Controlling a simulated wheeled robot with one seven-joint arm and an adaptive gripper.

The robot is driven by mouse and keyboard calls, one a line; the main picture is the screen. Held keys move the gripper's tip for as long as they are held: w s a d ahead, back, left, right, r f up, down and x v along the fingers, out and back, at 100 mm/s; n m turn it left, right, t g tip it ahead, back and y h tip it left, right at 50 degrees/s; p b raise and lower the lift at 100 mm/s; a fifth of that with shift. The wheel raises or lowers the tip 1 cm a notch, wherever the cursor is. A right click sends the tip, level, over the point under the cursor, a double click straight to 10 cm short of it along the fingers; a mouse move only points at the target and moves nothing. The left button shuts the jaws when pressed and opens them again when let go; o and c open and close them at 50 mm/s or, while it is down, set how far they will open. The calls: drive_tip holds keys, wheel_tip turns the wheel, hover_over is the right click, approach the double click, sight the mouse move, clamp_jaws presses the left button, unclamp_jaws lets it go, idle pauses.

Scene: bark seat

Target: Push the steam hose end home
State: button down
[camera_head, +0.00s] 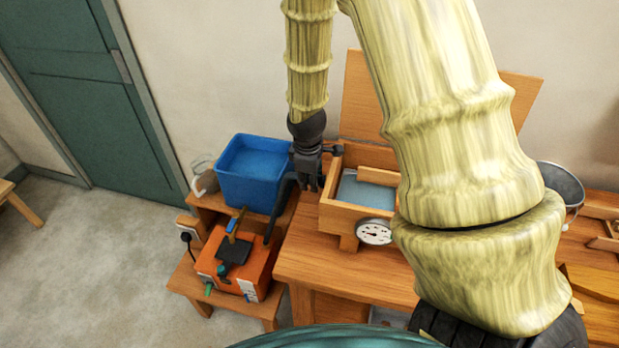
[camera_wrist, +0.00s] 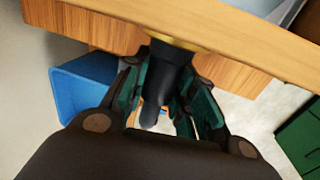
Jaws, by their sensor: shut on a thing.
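My gripper (camera_head: 308,180) is at the left end of the wooden steam box (camera_head: 333,216), pointing down. In the wrist view its fingers (camera_wrist: 160,95) are shut on the black steam hose end (camera_wrist: 168,58). The hose end points at the box wall (camera_wrist: 110,30), where a yellow, brass-like ring (camera_wrist: 185,43) shows at its tip. It looks in line with the ring and touching or very near it; I cannot tell how deep it sits. The black hose (camera_head: 274,212) hangs down from my gripper to the orange steam unit (camera_head: 258,267). In the head view my gripper hides the hose end.
A blue bin (camera_head: 246,194) stands close left of my gripper, with a glass jug (camera_head: 203,170) beside it. A round dial (camera_head: 374,232) is on the box front. The bench (camera_head: 310,262) is clear in front. A metal bucket (camera_head: 562,182) stands right.

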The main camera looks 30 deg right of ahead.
drive_tip(key=shift+w+a, duration=0.1)
idle(0.6)
drive_tip(key=shift+w+a, duration=0.7)
drive_tip(key=shift+w, duration=0.15)
drive_tip(key=shift+p, duration=0.8)
idle(1.7)
drive_tip(key=shift+s+d+p, duration=0.4)
drive_tip(key=shift+s+d, duration=0.7)
drive_tip(key=shift+s, duration=0.3)
idle(2.2)
drive_tip(key=shift+w+a, duration=0.1)
drive_tip(key=shift+w, duration=0.05)
